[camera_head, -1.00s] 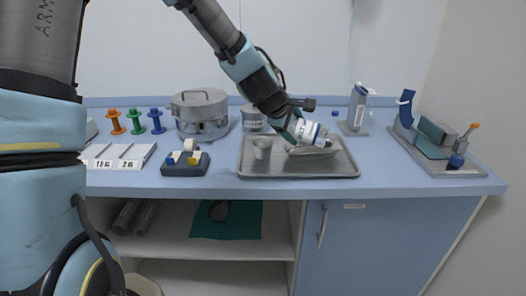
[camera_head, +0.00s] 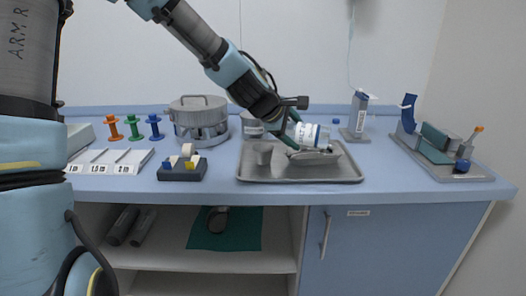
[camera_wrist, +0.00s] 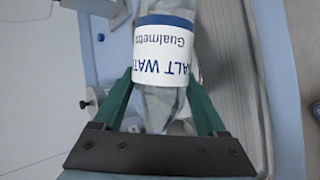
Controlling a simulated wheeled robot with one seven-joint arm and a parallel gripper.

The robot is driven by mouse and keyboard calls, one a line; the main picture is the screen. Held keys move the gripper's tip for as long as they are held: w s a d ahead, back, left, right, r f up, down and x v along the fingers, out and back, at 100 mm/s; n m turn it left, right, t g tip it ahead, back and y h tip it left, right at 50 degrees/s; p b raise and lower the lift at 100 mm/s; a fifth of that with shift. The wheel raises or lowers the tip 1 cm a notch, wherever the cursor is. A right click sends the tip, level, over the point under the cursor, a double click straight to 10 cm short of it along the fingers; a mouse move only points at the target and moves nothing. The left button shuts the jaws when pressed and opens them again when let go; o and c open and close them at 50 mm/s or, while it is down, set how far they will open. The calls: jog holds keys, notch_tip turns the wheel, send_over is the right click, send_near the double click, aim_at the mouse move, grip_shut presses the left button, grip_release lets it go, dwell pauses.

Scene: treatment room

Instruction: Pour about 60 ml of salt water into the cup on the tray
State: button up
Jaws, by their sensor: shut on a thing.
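The salt water bottle (camera_head: 312,134) is clear with a white and blue label; its label also shows in the wrist view (camera_wrist: 163,50). My gripper (camera_head: 292,133) is shut on the bottle, with a green finger on each side of it in the wrist view (camera_wrist: 160,92). The bottle is held tilted, nearly lying on its side, above the tray. The small grey cup (camera_head: 263,153) stands upright on the left part of the metal tray (camera_head: 262,177), left of the bottle. I cannot see the liquid level in the cup.
A grey dish (camera_head: 315,157) sits on the tray under the bottle. A tape dispenser (camera_head: 183,168) stands left of the tray and a steel pot (camera_head: 199,122) behind it. A rack (camera_head: 445,155) stands at the right. The counter's front strip is clear.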

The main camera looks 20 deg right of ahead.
jog(key=shift+s+d, duration=0.25)
jog(key=shift+s, duration=0.1)
jog(key=shift+s+d, duration=0.1)
jog(key=shift+d, duration=0.05)
jog(key=shift+b, duration=0.3)
jog(key=shift+s+d+h+b, duration=0.1)
jog(key=shift+h+b, duration=0.2)
dwell(1.2)
